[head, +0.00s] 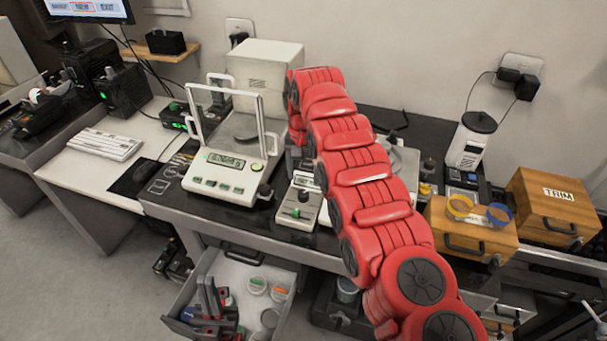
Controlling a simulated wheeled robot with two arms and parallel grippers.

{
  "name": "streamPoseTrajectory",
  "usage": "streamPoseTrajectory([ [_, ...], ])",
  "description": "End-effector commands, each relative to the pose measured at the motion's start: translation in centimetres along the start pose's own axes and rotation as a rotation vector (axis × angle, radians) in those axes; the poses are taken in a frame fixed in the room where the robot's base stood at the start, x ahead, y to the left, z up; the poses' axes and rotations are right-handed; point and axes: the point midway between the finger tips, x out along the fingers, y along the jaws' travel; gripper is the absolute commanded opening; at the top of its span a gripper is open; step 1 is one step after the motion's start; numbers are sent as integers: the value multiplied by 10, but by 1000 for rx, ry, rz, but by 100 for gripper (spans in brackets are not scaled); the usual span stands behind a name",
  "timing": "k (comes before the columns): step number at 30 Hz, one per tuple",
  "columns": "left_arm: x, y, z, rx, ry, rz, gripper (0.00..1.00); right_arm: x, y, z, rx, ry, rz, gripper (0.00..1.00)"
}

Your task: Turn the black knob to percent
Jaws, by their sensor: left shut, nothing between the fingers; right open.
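A black knob (265,191) sits at the front right corner of the white balance (222,172). A second dark knob (303,195) is on the small white control box (297,205) just right of it. Any markings around both knobs are too small to read. My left gripper (209,292) is shut and empty, low over the open drawer, below and left of the knobs. My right arm reaches up across the middle of the view. My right gripper (294,157) is open and mostly hidden behind that arm, above and behind the control box, apart from the knobs.
The open drawer (180,322) holds several small tubs and juts out below the table. Two wooden boxes (474,232) (553,206) stand at the right. A white box (264,65) stands behind the balance. A keyboard (105,144) lies on the left desk.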

Motion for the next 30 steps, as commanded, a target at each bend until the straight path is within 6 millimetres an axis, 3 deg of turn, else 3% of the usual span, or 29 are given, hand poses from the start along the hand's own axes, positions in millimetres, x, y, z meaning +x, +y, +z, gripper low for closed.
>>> streamPoseTrajectory([
  [1, 22, -1, -4, 0, 0, 0, 0, -22, 0, 0, 0, -1, 0, 69],
  [13, 100, -5, -17, 0, 0, 0, 0, -101, 0, 1, 0, -3, 2, 69],
  [18, 112, -6, -19, 0, 0, 0, 0, -112, 0, 0, 0, -1, 1, 69],
  [30, 111, -6, -19, 0, 0, 0, 0, -110, 0, 0, 0, -1, 0, 69],
])
